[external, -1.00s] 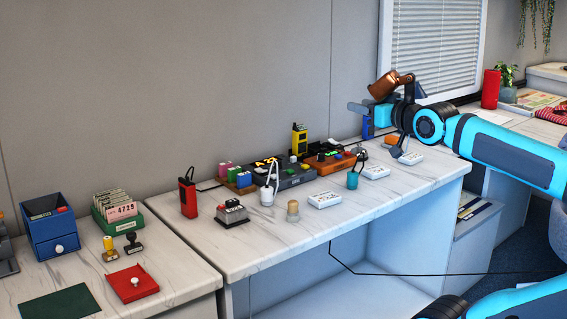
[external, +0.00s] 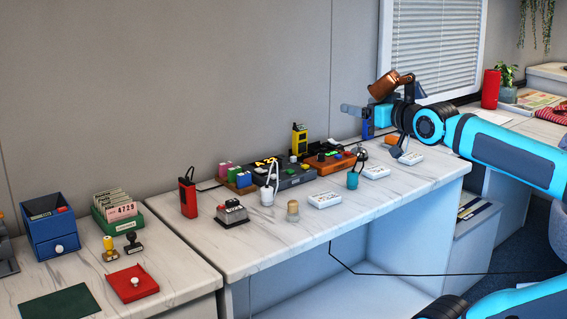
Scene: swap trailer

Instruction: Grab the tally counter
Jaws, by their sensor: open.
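A small silver-and-black device (external: 231,213) with a red part on top stands at the left of the long marble-topped desk; it may be the tally counter. A shiny round metal piece (external: 361,153) near the back right of the desk could also be it; both are too small to tell apart surely. My gripper (external: 356,110) is above the back right of the desk, pointing left, open and with nothing seen between its fingers. It is far right of the silver-and-black device and above the round piece. Its far finger is partly hidden.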

